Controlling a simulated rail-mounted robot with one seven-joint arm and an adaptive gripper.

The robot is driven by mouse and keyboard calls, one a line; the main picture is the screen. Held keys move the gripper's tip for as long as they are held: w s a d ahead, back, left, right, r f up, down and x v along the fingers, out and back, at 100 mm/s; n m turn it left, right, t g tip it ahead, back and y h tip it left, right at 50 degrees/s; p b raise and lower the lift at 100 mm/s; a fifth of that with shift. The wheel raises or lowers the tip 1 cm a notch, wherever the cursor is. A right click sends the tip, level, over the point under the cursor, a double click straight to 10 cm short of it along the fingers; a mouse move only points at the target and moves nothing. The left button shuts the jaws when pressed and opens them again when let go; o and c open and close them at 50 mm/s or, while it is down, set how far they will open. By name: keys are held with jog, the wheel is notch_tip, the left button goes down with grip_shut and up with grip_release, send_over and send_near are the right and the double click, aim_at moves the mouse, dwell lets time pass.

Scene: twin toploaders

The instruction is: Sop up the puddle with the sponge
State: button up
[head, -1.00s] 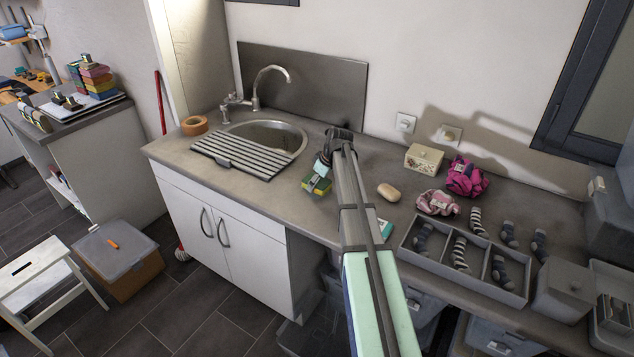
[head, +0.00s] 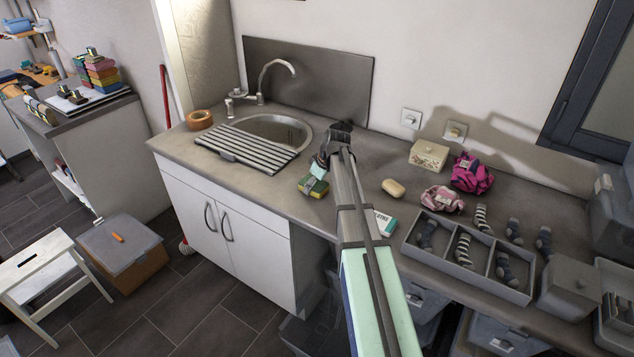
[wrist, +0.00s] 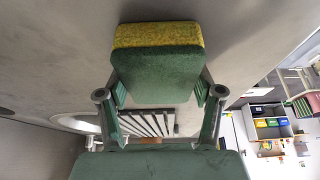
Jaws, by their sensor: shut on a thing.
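The sponge (head: 318,189), green with a yellow layer, is at the counter's front part, right of the sink. My gripper (head: 314,181) is shut on it. In the wrist view the sponge (wrist: 155,72) sits between the two fingers of my gripper (wrist: 160,92), its yellow layer at the far end. I cannot tell whether the sponge touches the counter (head: 355,205). I cannot make out a puddle in either view; my arm hides part of the counter.
The sink (head: 285,130) and its ribbed drainer (head: 240,146) lie left of the gripper. A bar of soap (head: 394,188), a white-and-teal box (head: 384,222) and a divided sock tray (head: 460,275) lie to the right. The counter between sponge and drainer looks clear.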

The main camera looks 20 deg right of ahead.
aim_at(328, 183)
jog(key=shift+s, duration=0.15)
jog(key=shift+s+d, duration=0.35)
jog(key=shift+d, duration=0.35)
jog(key=shift+s+d, duration=0.4)
jog(key=shift+d, duration=0.35)
jog(key=shift+s+d, duration=0.35)
jog(key=shift+d, duration=0.35)
jog(key=shift+w+a+b, duration=0.2)
jog(key=shift+w+b, duration=0.15)
jog(key=shift+w, duration=2.2)
jog(key=shift+s+a, duration=0.1)
jog(key=shift+s+a, duration=0.7)
jog(key=shift+a, duration=0.3)
jog(key=shift+s+a, duration=0.65)
jog(key=shift+a, duration=0.35)
jog(key=shift+d, duration=0.15)
